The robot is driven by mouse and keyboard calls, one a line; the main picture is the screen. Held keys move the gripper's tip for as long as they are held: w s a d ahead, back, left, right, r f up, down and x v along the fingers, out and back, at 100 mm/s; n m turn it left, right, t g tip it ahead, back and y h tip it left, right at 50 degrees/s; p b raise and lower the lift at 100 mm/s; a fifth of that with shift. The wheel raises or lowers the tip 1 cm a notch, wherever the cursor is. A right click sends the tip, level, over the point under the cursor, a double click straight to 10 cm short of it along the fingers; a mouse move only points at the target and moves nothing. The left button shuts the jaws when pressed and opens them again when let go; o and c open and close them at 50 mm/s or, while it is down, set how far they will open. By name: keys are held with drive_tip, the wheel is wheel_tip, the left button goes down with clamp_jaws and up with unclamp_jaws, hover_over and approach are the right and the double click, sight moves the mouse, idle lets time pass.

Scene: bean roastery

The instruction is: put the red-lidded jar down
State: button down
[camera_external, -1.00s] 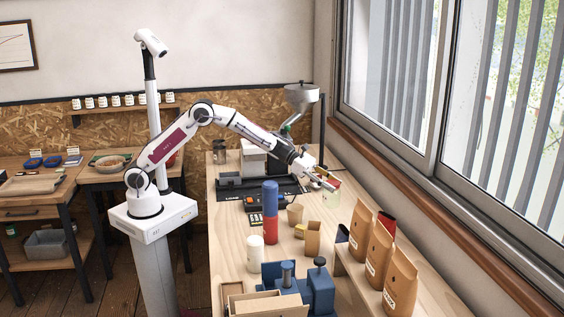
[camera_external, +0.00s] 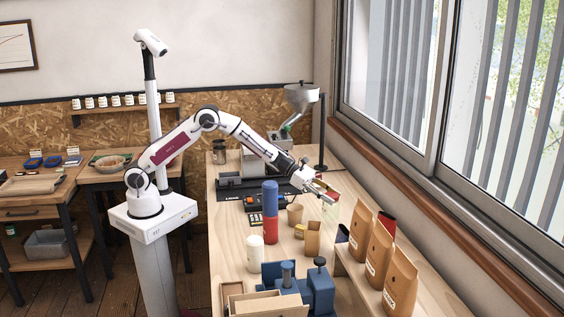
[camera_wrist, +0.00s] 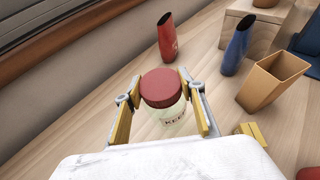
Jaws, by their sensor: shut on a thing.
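The red-lidded jar (camera_wrist: 164,88) is clear in the wrist view, with a round red lid and a pale, lettered body. It stands between the two yellow-padded fingers of my gripper (camera_wrist: 163,100), which are shut on it from both sides. In the external view my gripper (camera_external: 326,193) is over the right side of the long wooden bench, near the window. The pale body of the jar shows small below it (camera_external: 330,209); the fingers partly hide its lid. I cannot tell whether its base touches the bench.
A red and blue cylinder (camera_external: 270,212) stands left.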

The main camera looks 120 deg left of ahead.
sight(338, 211)
drive_tip(key=shift+f, duration=1.95)
drive_tip(key=shift+f, duration=0.2)
drive_tip(key=c, duration=1.3)
unclamp_jaws()
drive_tip(key=shift+o, duration=0.2)
drive_tip(key=shift+s, duration=0.15)
drive_tip(key=shift+v, duration=1.1)
drive_tip(key=shift+a+f+v, duration=0.1)
drive_tip(key=shift+a+v, duration=0.05)
drive_tip(key=shift+v, duration=0.75)
drive_tip(key=shift+a+f+v, duration=0.1)
drive_tip(key=shift+f+v, duration=0.05)
drive_tip(key=shift+v, duration=0.75)
drive_tip(key=shift+a+f+v, duration=0.1)
drive_tip(key=shift+a+v, duration=0.05)
drive_tip(key=shift+v, duration=0.7)
drive_tip(key=shift+o, duration=0.7)
drive_tip(key=shift+s, duration=0.2)
